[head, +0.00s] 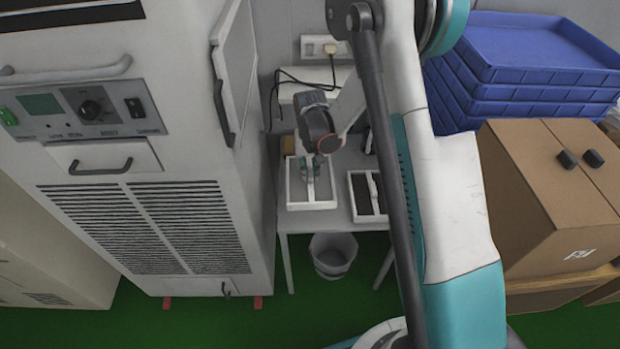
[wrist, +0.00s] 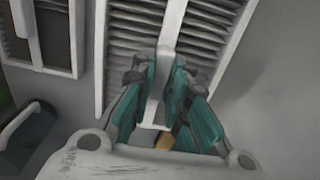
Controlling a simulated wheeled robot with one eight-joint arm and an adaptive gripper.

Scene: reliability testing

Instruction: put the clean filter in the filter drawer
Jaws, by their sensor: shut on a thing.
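The lighter filter (head: 312,206), a white frame with grey pleats and a white centre bar, is at the left of the small table. My gripper (head: 312,172) is over it. In the wrist view my gripper (wrist: 165,90) is shut on the centre bar of this filter (wrist: 209,38), a teal finger on each side. I cannot tell whether the filter touches the table. A second filter with darker pleats (head: 367,194) lies to its right; it also shows in the wrist view (wrist: 40,35). A drawer front with a dark handle (head: 103,167) on the white machine looks shut.
The tall white machine (head: 190,235) stands left of the table (head: 336,219), its side door (head: 236,75) swung outward. A bin (head: 333,255) is under the table. Blue trays (head: 530,55) and cardboard boxes (head: 545,190) stand at right. Green floor is clear in front.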

